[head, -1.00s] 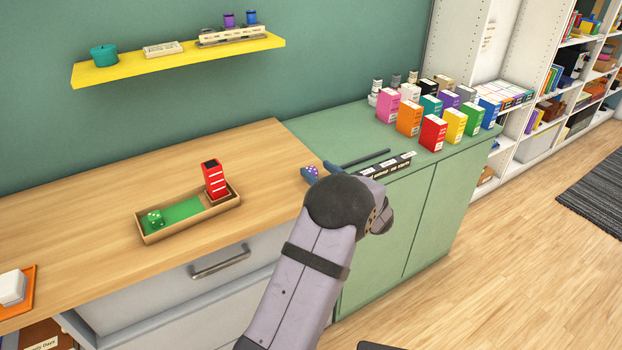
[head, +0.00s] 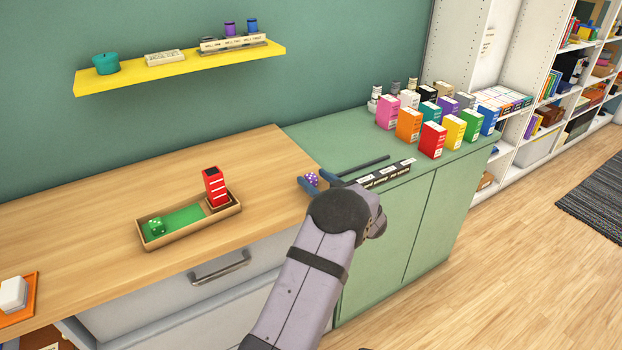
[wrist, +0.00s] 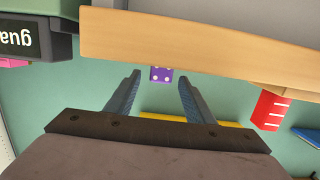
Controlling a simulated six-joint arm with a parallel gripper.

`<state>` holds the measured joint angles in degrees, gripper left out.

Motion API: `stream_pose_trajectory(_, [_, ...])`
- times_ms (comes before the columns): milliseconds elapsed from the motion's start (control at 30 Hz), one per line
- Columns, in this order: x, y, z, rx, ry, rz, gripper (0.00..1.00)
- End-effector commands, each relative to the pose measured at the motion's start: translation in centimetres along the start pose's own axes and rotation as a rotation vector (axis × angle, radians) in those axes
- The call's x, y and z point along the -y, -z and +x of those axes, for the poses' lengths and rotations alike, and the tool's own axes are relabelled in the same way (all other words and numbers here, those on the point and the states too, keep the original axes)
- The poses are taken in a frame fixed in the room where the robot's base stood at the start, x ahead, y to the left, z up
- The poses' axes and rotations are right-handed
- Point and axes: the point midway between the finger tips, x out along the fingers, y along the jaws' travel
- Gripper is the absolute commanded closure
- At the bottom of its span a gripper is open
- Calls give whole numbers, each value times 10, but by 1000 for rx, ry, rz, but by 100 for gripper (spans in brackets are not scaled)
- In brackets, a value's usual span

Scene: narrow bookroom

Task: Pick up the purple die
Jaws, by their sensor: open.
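The purple die (head: 312,179) with white pips sits near the right end of the wooden counter (head: 100,215), close to the green cabinet. My gripper (head: 315,181) is open, its two blue fingers apart around the die's sides in the head view. The wrist view is upside down. There the die (wrist: 161,74) shows centred between and just ahead of the open fingertips (wrist: 159,80), with no visible contact. My arm hides part of the area below the die in the head view.
A wooden tray (head: 190,237) holds a green die (head: 156,226) and a red tower (head: 215,187) to the left. A dark rod (head: 363,165) and a labelled black strip (head: 386,174) lie right of the gripper. Coloured boxes (head: 432,140) stand farther back. A yellow shelf (head: 180,70) hangs above.

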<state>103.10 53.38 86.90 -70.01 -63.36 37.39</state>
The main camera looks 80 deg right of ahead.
Motion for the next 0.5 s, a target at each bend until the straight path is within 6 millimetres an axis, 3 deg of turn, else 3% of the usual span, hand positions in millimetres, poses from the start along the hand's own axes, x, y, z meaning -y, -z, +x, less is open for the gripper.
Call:
stream_pose_trajectory(200, [0, 1, 22, 0, 0, 1, 52])
stream_pose_trajectory(500, [0, 0, 25, 0, -1, 1, 54])
